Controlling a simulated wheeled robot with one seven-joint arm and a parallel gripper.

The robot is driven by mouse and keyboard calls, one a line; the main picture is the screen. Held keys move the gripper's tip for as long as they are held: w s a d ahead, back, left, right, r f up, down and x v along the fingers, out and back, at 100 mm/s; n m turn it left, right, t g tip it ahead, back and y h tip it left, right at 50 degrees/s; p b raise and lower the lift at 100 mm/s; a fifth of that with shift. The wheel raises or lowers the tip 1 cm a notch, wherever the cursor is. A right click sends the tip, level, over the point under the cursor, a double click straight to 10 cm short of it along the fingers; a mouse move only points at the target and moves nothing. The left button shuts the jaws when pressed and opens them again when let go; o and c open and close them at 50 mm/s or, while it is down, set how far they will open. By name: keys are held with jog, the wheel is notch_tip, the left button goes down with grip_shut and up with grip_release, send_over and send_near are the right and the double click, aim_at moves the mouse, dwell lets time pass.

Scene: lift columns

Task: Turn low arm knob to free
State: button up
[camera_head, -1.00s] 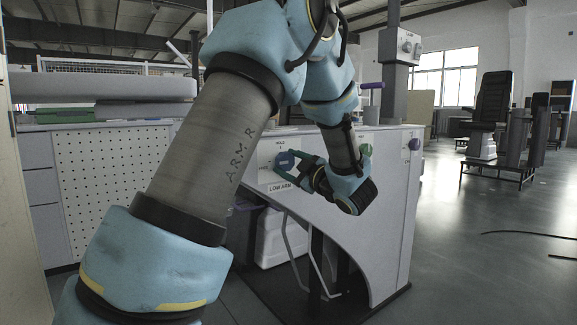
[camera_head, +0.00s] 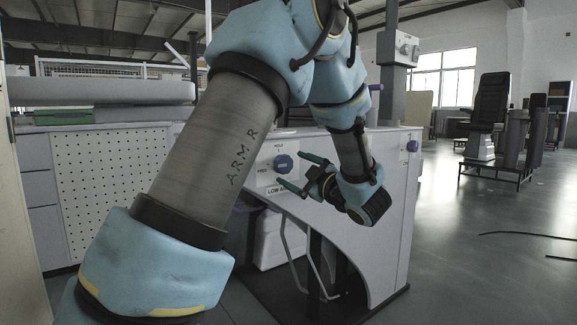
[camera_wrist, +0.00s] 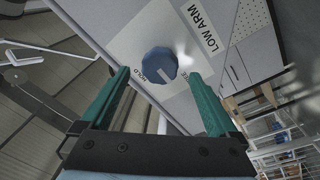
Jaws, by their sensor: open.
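The low arm knob (camera_head: 283,164) is a blue faceted dial on a white plate, with HOLD printed above it and FREE to its left in the head view. A LOW ARM label sits below, partly hidden by my gripper. In the wrist view the knob (camera_wrist: 158,65) lies between and beyond the fingertips, with a pale mark on its face; I cannot tell surely which label it points at. My gripper (camera_head: 292,169) is open, its two green fingers apart and clear of the knob. The open fingers also show in the wrist view (camera_wrist: 159,75).
The plate is on a grey cabinet panel (camera_head: 385,230) with a curved lower edge. A white container (camera_head: 275,240) and bent metal bars are beneath. A grey post with a control box (camera_head: 398,48) rises behind. Open floor lies to the right.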

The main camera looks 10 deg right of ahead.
jog(key=r+v, duration=0.1)
jog(key=v, duration=0.6)
jog(key=shift+s+f+p, duration=0.15)
jog(key=shift+f+p, duration=0.3)
jog(key=shift+d, duration=0.1)
jog(key=w+a+f+m+g+h, duration=0.5)
jog(key=w+a+f+m+h, duration=0.25)
jog(key=m+h, duration=0.25)
jog(key=s+a+f+m+g, duration=0.2)
jog(key=s+a+f+g, duration=0.2)
jog(key=s+a, duration=0.2)
jog(key=s+a+f+m+g+y, duration=0.1)
jog(key=s+a+f+m+g, duration=0.15)
jog(key=s+a, duration=0.4)
jog(key=s+a+f+m+g, duration=0.1)
jog(key=s+a+f+g, duration=0.35)
jog(key=s, duration=0.25)
notch_tip(320, 180, up, 36)
jog(key=a+p, duration=0.1)
jog(key=p, duration=3.5)
jog(key=shift+s+r+y, duration=0.2)
jog(key=shift+r+y, duration=0.05)
jog(key=shift+y, duration=0.05)
